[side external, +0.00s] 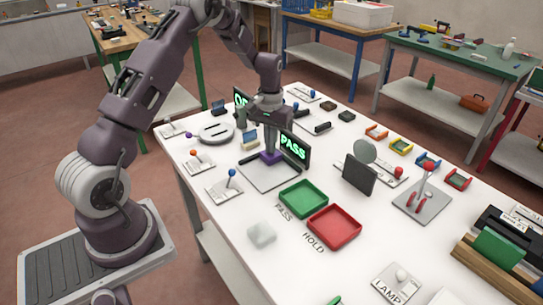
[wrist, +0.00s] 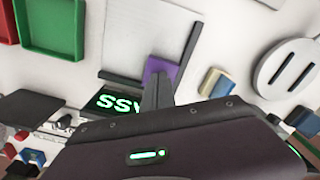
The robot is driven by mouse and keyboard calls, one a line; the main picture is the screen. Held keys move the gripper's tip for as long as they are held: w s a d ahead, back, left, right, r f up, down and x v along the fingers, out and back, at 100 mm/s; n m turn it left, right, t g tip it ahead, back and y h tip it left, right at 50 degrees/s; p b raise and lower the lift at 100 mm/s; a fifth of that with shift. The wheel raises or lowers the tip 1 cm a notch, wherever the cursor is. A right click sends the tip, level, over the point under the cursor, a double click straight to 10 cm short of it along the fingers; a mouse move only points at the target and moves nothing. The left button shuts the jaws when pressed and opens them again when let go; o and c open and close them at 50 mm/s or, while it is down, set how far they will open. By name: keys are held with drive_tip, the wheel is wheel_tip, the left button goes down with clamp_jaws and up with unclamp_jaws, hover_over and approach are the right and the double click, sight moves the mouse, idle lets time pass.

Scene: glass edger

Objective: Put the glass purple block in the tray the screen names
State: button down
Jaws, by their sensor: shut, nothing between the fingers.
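The purple block (side external: 267,158) is at the far corner of a grey plate with dark rails (side external: 270,177), beside the screen (side external: 293,149), which reads PASS in green. My gripper (side external: 270,147) is shut and empty, its fingers pointing down right at the block. In the wrist view the fingers (wrist: 157,92) partly cover the purple block (wrist: 162,70); whether they touch it I cannot tell. The green tray (side external: 303,199), with PASS printed beside it, is empty. The red tray (side external: 334,226), with HOLD printed beside it, is empty.
A pale translucent block (side external: 262,234) stands left of the red tray. A dark upright panel (side external: 359,175) and a grey plate with red-handled lever (side external: 424,200) are to the right. A round grey disc (side external: 215,132) and blue-knobbed lever (side external: 231,178) are to the left.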

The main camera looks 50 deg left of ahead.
sight(269, 160)
drive_tip(key=shift+f, duration=0.15)
drive_tip(key=shift+s+d, duration=0.15)
drive_tip(key=shift+s+d, duration=0.6)
drive_tip(key=shift+s+d, duration=0.15)
drive_tip(key=shift+s+d, duration=0.25)
drive_tip(key=shift+s+d+f, duration=0.1)
drive_tip(key=shift+s+d, duration=0.6)
drive_tip(key=shift+s, duration=0.05)
idle(0.4)
wheel_tip(269, 160, up, 8)
drive_tip(key=shift+w, duration=0.15)
idle(0.5)
